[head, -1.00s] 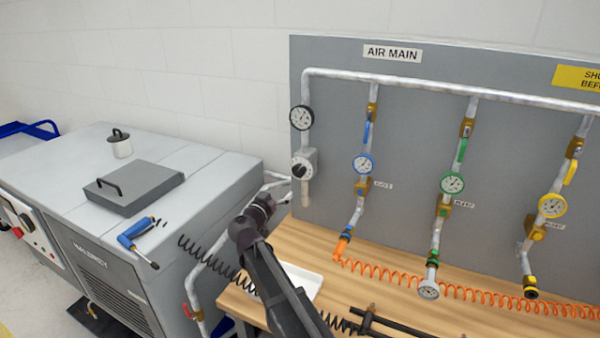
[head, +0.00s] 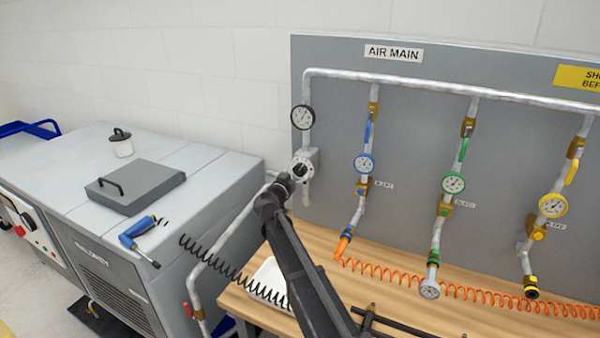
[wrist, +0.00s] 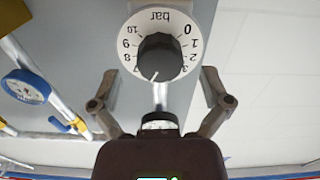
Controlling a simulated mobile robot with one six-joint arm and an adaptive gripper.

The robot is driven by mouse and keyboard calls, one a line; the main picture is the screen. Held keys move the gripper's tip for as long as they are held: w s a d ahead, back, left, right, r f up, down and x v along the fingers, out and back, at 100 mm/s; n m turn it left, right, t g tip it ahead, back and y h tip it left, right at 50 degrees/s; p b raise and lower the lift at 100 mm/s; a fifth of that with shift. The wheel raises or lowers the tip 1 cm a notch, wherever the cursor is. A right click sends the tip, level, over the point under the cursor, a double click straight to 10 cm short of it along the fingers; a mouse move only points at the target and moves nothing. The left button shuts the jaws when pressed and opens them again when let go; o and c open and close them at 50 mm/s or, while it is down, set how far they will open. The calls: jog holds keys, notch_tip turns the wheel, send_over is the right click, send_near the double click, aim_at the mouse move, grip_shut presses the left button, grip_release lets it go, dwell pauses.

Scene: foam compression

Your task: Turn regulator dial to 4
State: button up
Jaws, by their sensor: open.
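The regulator dial (wrist: 158,57) has a white face marked "bar" and a dark round knob. In the wrist view it appears upside down, with 0 at upper right and 10 at left. A pale line on the knob points towards the picture's bottom, between the low numbers at right and the higher ones at left; I cannot read the exact number. My gripper (wrist: 158,92) is open, its fingers apart on both sides below the dial, with nothing between them that I can see held. In the head view, my gripper (head: 285,183) is just below the dial (head: 302,166) and partly covers it.
A black-rimmed gauge (head: 302,117) sits above the dial on the AIR MAIN panel (head: 425,125). Blue (head: 364,163), green (head: 453,183) and yellow (head: 553,205) gauges hang to the right. A white tray (head: 268,280) lies on the wooden bench. A grey machine (head: 215,205) stands at left.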

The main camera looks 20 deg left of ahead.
jog(key=shift+w+d, duration=0.1)
jog(key=shift+w, duration=1.15)
jog(key=c, duration=1.2)
